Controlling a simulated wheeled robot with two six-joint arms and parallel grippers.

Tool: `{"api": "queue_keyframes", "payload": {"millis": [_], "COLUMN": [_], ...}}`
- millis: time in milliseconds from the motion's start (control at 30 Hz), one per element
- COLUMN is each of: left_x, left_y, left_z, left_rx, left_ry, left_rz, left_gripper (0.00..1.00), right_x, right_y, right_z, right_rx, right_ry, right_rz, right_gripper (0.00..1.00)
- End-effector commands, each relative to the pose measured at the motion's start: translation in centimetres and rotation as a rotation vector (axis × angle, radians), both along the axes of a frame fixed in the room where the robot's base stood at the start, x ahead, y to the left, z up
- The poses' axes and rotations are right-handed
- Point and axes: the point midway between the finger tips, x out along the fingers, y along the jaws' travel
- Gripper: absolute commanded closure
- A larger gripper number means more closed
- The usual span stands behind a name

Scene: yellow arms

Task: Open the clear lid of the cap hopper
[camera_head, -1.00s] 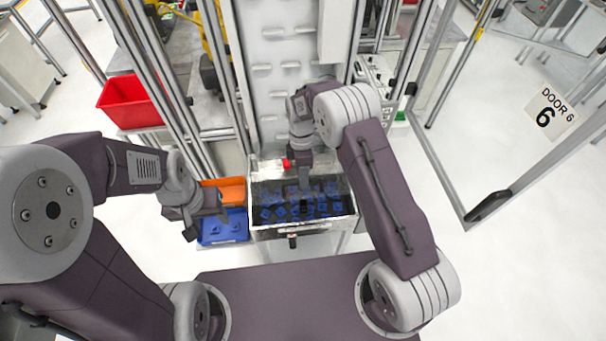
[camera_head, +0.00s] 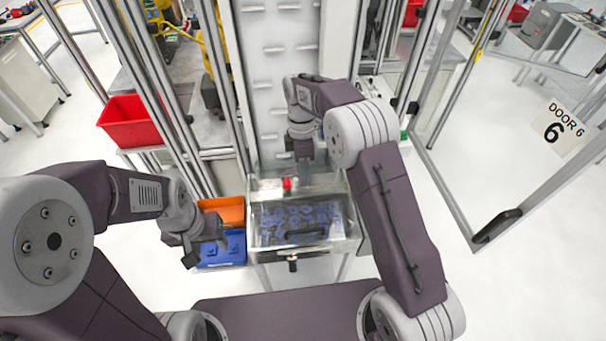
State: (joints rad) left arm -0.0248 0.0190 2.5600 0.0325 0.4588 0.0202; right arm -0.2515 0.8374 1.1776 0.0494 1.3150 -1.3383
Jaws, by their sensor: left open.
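The cap hopper (camera_head: 345,246) is a metal box in front of the white column, with many blue caps inside. Its clear lid (camera_head: 268,212) lies over the caps, which look pale and hazy through it. A dark handle (camera_head: 305,235) is on the lid near the front edge. My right gripper (camera_head: 305,180) points down over the hopper's back part, behind the handle and apart from it. Its fingers are too small and foreshortened to tell open or shut. My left gripper (camera_head: 208,250) is open and empty, left of the hopper over the blue bin.
An orange bin (camera_head: 222,207) and a blue bin (camera_head: 235,245) sit just left of the hopper. A red button (camera_head: 287,183) is at the hopper's back. A red bin (camera_head: 128,122) and metal posts stand left. A framed door (camera_head: 500,225) stands right.

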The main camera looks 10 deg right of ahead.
Motion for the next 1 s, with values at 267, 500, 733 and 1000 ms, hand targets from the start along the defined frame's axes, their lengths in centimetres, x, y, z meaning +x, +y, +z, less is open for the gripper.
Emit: {"api": "queue_keyframes", "payload": {"millis": [267, 500, 733, 1000], "left_x": [0.0, 0.0, 0.0, 0.0], "left_y": [0.0, 0.0, 0.0, 0.0], "left_z": [-0.3, -5.6, -9.6, -10.7], "left_rx": [0.0, 0.0, 0.0, 0.0], "left_ry": [0.0, 0.0, 0.0, 0.0], "left_rz": [0.0, 0.0, 0.0, 0.0], "left_gripper": [0.47, 0.47, 0.47, 0.47], "right_x": [0.0, -1.5, -9.4, -20.1], "right_y": [-0.1, -4.3, -8.7, -10.9], "right_z": [-0.4, 1.1, -2.7, -10.1], "right_rx": [-0.001, 0.015, -0.026, -0.094], "right_ry": [0.001, -0.083, -0.133, -0.173], "right_rz": [-0.003, -0.094, -0.478, -1.262], "right_gripper": [0.66, 0.66, 0.66, 0.66]}}
